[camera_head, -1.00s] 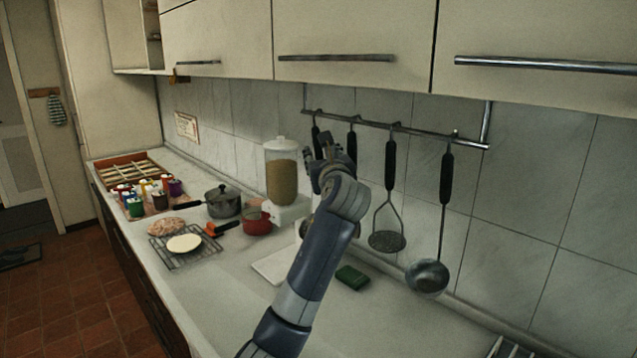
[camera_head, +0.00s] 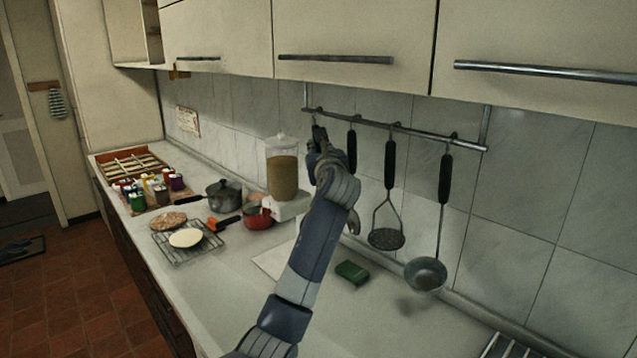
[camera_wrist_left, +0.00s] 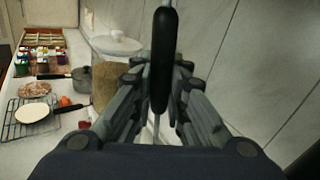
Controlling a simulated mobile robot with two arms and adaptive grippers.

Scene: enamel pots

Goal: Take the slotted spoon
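Several utensils with black handles hang from the wall rail (camera_head: 400,127). My left gripper (camera_head: 318,140) is up at the leftmost hanging utensil (camera_head: 317,131). In the left wrist view a black handle (camera_wrist_left: 163,55) stands upright between the two fingers of the left gripper (camera_wrist_left: 165,85), close to both. I cannot tell whether the fingers press on it. My arm hides this utensil's lower part, so I cannot see whether its head is slotted. A second handle (camera_head: 351,148) hangs just to its right, its lower end partly behind my wrist. My right gripper is not in view.
A masher (camera_head: 387,237) and a ladle (camera_head: 426,273) hang farther right. Below are a green sponge (camera_head: 351,272), a grain dispenser (camera_head: 282,178), a red pot (camera_head: 258,217) and a grey pot (camera_head: 223,196). Cabinets (camera_head: 345,35) hang above. The front counter is clear.

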